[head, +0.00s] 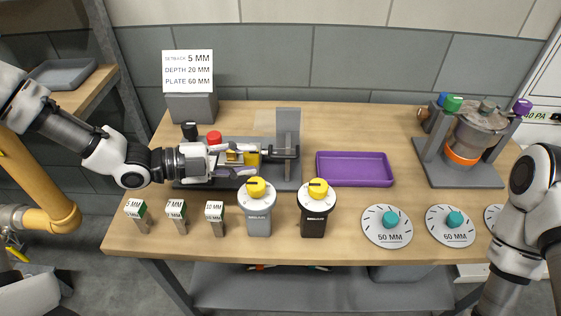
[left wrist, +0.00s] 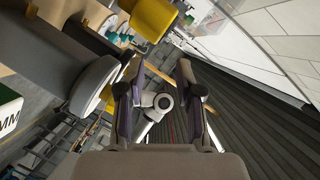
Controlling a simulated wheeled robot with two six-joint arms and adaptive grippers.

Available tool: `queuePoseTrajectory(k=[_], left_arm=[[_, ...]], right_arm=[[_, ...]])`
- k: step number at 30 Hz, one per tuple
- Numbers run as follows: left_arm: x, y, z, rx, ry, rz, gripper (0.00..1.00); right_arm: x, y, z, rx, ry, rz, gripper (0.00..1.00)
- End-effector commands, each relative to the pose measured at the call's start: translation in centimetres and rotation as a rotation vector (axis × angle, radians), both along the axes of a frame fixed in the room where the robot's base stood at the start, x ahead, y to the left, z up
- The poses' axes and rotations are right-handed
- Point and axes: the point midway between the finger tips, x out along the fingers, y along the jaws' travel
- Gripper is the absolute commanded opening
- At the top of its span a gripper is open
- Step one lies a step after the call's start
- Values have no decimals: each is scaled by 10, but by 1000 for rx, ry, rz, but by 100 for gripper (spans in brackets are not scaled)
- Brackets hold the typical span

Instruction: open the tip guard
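A grey fixture (head: 285,185) stands on the table, with an upright grey plate (head: 288,120) at its right end. A dark horizontal piece (head: 283,152) and a small yellow block (head: 252,158) sit in front of that plate. I cannot tell for sure which part is the tip guard. My left gripper (head: 236,158) reaches in from the left over the fixture, just left of the yellow block. In the left wrist view its fingers (left wrist: 160,90) are apart with nothing between them. Contact with the fixture cannot be made out. My right gripper is out of view.
Two yellow-knobbed dials (head: 257,195) (head: 318,195) and several labelled blocks (head: 176,210) stand along the front. A purple tray (head: 355,170) lies right of the fixture. Round plates (head: 387,226) lie front right. A metal burner pot (head: 478,130) stands back right. A sign (head: 187,70) stands behind.

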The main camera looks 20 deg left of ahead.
Motion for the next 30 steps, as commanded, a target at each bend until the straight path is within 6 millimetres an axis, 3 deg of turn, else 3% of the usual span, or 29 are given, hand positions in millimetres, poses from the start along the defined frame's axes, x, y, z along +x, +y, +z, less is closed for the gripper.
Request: queuePoseTrajectory(k=[5,18,28,29,30], left_arm=[[5,-7,-5,4,3,-3,35],[40,-57,-17,4,3,-3,35],[44,-63,-18,-1,1,0,35],[44,-63,-18,-1,1,0,32],[44,-63,-18,0,1,0,18]], right_arm=[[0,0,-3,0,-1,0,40],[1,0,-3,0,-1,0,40],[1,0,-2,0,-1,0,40],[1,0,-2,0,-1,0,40],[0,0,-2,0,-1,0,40]])
